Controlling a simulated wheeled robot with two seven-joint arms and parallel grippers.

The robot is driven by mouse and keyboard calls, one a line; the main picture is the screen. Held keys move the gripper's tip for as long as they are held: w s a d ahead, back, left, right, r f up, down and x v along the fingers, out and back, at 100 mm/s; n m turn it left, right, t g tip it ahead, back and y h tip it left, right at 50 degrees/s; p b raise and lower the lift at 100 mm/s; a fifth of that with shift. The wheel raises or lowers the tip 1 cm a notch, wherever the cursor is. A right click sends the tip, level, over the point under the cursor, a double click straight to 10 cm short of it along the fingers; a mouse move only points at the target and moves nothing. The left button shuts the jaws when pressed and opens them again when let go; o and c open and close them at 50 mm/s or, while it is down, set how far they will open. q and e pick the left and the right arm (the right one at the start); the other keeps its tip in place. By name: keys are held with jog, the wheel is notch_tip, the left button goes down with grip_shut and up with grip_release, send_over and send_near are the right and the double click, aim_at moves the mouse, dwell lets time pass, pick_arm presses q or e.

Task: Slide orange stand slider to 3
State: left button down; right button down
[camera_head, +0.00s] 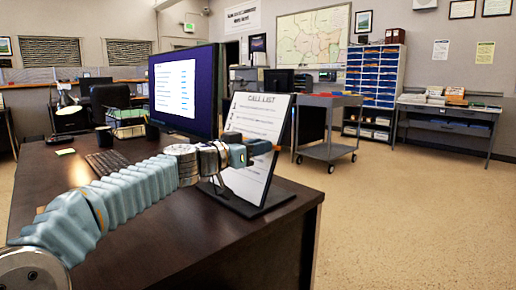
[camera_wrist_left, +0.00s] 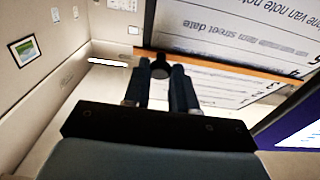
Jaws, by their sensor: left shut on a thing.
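The call list stand (camera_head: 249,180) is a white sheet on a dark board and base, leaning back near the desk's right end. The orange slider (camera_head: 277,148) shows as a small bit at the board's right edge, beyond my left gripper (camera_head: 250,150). In the left wrist view the slider (camera_wrist_left: 230,66) is an orange bar across the sheet, with a dark knob (camera_wrist_left: 160,64) at its end. There my left gripper (camera_wrist_left: 158,84) is shut on the knob. My right gripper is not in view.
A monitor (camera_head: 184,92) stands behind the stand, with a keyboard (camera_head: 106,162) to its left on the dark desk (camera_head: 160,235). A grey cart (camera_head: 327,125) stands beyond the desk. Open floor (camera_head: 420,215) lies to the right.

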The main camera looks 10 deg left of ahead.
pick_arm(q)
jog(key=c, duration=0.9)
grip_release()
jog(key=b+v, duration=0.3)
jog(key=v, duration=1)
jog(key=shift+s+a+b, duration=0.3)
jog(key=shift+s+f, duration=0.1)
